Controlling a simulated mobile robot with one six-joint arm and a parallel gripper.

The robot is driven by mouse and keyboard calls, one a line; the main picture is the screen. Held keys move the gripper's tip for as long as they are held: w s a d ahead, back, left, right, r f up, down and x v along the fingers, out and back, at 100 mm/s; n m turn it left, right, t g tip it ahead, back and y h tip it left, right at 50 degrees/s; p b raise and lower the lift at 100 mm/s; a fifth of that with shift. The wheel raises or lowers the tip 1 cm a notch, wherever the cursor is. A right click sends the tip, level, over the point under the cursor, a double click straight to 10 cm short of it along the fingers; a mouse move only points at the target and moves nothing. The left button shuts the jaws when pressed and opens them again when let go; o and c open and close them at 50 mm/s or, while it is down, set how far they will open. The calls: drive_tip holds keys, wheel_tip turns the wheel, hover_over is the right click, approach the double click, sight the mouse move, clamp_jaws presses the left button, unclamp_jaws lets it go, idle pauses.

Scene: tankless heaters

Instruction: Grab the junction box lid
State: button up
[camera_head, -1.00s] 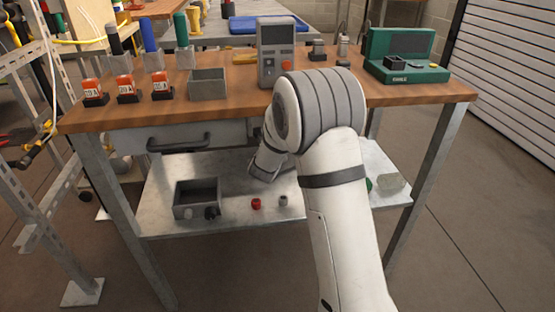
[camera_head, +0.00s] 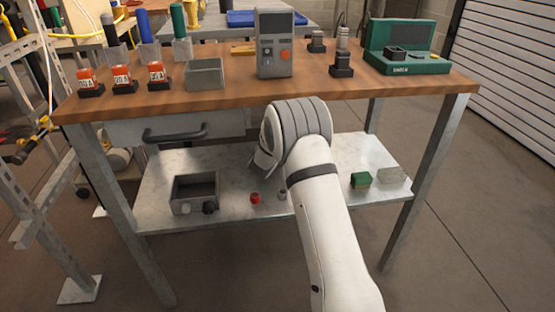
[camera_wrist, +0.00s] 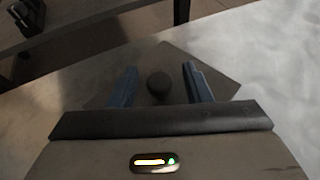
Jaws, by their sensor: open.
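The junction box lid (camera_wrist: 205,65) appears to be the flat dark grey square plate with a round dark knob (camera_wrist: 158,84) in the wrist view. It lies on the pale metal surface. My gripper (camera_wrist: 159,67) is open, with one blue-grey finger on each side of the knob. I see a gap between the knob and both fingers; the height of the fingertips above the plate is hard to tell. In the head view my arm hides the lid. An open grey box (camera_head: 180,205) stands on the lower shelf to the left.
The lower metal shelf (camera_head: 235,195) also holds a red knob (camera_head: 255,198), a green block (camera_head: 360,180) and a pale grey block (camera_head: 391,174). The wooden tabletop (camera_head: 225,100) overhangs it, with a grey meter (camera_head: 274,45), another open grey box (camera_head: 205,73) and a green case (camera_head: 405,62) on top.

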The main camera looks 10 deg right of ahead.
drive_tip(key=shift+w, duration=0.15)
drive_tip(key=shift+c, duration=0.2)
clamp_jaws()
idle(0.3)
